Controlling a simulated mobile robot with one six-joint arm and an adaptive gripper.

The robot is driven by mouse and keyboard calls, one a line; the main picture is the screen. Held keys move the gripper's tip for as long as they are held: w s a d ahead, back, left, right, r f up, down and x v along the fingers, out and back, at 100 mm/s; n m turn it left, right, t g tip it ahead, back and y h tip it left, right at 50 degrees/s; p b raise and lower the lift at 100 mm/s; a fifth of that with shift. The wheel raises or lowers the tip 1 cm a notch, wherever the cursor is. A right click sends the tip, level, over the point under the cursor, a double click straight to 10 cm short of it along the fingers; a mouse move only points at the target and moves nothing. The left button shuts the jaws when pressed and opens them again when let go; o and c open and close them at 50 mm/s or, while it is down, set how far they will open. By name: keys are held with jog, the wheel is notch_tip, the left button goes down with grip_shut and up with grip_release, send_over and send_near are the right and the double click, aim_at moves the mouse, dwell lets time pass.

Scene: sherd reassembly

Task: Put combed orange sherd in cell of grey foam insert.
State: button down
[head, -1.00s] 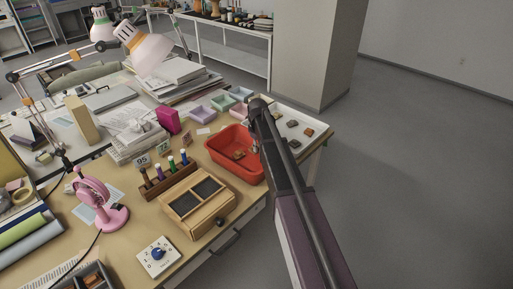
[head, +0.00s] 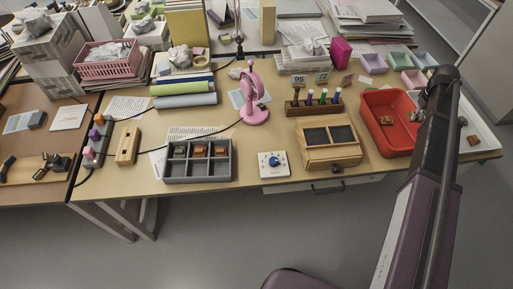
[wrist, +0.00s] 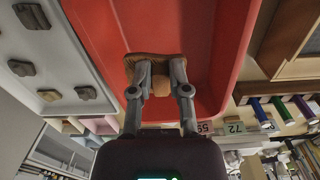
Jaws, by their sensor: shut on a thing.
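My gripper (wrist: 155,66) is shut on an orange-brown sherd (wrist: 153,57), in the wrist view at the red tub. The sherd sits across the fingertips; its combing cannot be made out. In the head view my arm reaches to the tub's right side and largely hides the gripper. An orange-brown sherd (head: 386,120) lies in the tub at the left in that view. The grey foam insert (head: 198,179) lies far to the left on the table. Brown and orange pieces show in its back row of cells; its front cells look empty.
The red tub (head: 370,101) has raised walls. A white tray (wrist: 84,62) with several sherds adjoins it. Between tub and insert stand a wooden box (head: 330,155), a marker rack (head: 313,108), a white dial box (head: 273,165) and a pink stand (head: 254,112).

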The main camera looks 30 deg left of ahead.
notch_tip(320, 180, up, 16)
jog(key=p, duration=1.4)
jog(key=shift+p, duration=0.4)
